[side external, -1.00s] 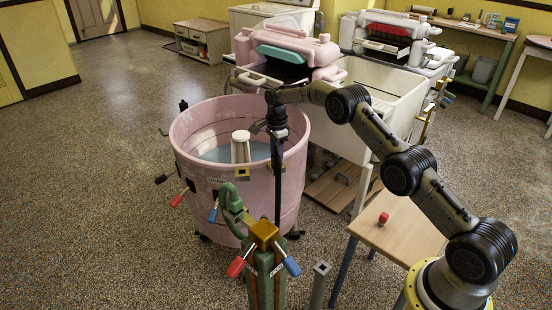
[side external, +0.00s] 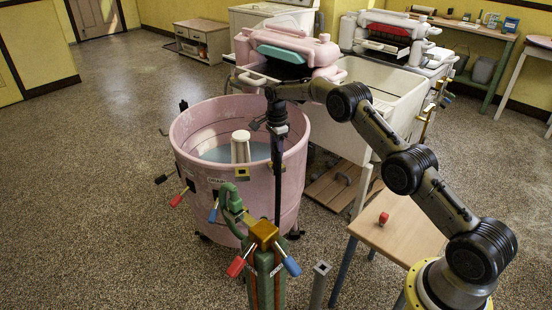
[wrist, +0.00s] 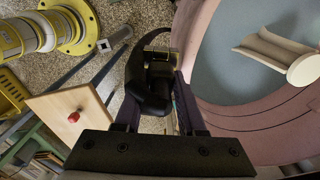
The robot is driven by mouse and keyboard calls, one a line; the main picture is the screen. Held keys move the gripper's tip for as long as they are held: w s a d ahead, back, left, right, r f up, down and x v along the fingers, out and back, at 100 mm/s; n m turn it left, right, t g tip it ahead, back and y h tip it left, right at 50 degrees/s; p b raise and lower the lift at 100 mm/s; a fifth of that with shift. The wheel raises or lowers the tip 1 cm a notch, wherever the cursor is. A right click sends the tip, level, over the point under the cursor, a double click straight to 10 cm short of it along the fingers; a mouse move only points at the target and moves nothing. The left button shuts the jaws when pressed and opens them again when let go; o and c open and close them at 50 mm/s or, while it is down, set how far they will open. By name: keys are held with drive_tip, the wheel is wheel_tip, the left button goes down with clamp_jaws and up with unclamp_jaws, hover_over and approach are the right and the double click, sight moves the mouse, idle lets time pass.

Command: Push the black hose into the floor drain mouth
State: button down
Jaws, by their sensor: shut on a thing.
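My gripper (side external: 278,128) points down over the near right rim of the pink tub. It is shut on the black hose (side external: 278,185), which hangs straight down outside the tub wall. In the wrist view the thick black, bent hose end (wrist: 150,85) sits between my fingers (wrist: 158,112). The hose's lower end is hidden behind the green pump post. A grey upright pipe with a square top (side external: 319,282) stands at the front, apart from the hose; I cannot tell whether it is the floor drain mouth.
The pink tub (side external: 205,185) holds water and a white agitator (side external: 240,148). A green post with red and blue levers (side external: 264,240) stands in front. A wooden stool (side external: 405,230) bears a red object (side external: 383,218). A white sink (side external: 400,100) is behind. Speckled floor is open at left.

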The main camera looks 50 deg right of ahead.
drive_tip(key=shift+r, duration=2)
wheel_tip(320, 180, up, 5)
drive_tip(key=shift+f, duration=0.15)
drive_tip(key=shift+s+r, duration=0.2)
drive_tip(key=shift+r, duration=0.05)
drive_tip(key=shift+s+d+r+m, duration=0.2)
drive_tip(key=shift+s+d+m, duration=0.1)
drive_tip(key=shift+s, duration=0.35)
drive_tip(key=s+m, duration=0.5)
drive_tip(key=s, duration=1.8)
wheel_tip(320, 180, down, 39)
drive_tip(key=shift+w+a, duration=0.15)
drive_tip(key=shift+a, duration=0.05)
